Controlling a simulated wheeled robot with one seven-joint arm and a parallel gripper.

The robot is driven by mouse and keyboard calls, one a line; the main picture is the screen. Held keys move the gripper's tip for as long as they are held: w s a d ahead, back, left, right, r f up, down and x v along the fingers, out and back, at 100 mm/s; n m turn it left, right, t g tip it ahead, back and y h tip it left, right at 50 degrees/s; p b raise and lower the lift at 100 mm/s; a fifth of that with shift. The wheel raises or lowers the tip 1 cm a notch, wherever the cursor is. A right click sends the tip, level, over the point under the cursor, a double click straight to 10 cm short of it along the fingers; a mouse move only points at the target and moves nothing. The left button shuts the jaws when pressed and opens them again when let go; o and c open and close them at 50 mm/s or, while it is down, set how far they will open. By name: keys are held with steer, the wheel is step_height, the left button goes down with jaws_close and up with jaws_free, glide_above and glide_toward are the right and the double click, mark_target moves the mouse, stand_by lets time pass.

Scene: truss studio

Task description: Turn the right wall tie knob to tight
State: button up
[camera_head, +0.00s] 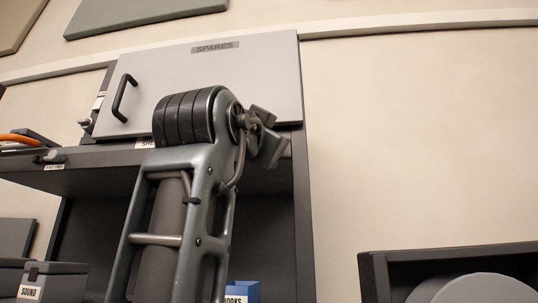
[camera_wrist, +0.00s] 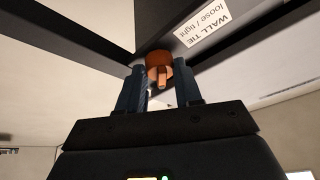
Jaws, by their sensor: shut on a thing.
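In the wrist view an orange wall tie knob (camera_wrist: 158,58) sits on the dark frame, with a small bar facing the camera. A white label (camera_wrist: 208,22) beside it reads "WALL TIE loose / tight". My gripper (camera_wrist: 159,72) has its two dark blue fingers on either side of the knob and is shut on it. How far the knob is turned between loose and tight I cannot tell. In the head view my arm stands in front of the shelf unit, and neither the knob nor the fingertips can be made out.
In the head view a grey cabinet marked "SPARES" (camera_head: 232,75) with a black handle stands on a dark shelf (camera_head: 85,168). A "SOUND" box (camera_head: 57,282) is at lower left, and a blue box (camera_head: 246,290) is low behind my arm. A dark open case (camera_head: 375,270) stands lower right.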

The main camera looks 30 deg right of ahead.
steer(key=shift+w+a+r+m+g+h, duration=0.1)
steer(key=shift+m+g, duration=0.75)
steer(key=shift+m, duration=1.05)
steer(key=shift+a+r+m+g+h, duration=0.1)
steer(key=shift+m+g, duration=0.7)
steer(key=shift+m, duration=1.1)
steer(key=shift+w+a+r+m+g+h, duration=0.1)
steer(key=shift+m+g, duration=0.75)
steer(key=shift+m, duration=1.05)
steer(key=shift+d, duration=0.1)
steer(key=o, duration=1)
steer(key=shift+o, duration=0.2)
steer(key=shift+b, duration=0.3)
steer(key=b+v, duration=0.1)
steer(key=v, duration=0.6)
steer(key=shift+s+a, duration=0.2)
steer(key=shift+a, duration=0.15)
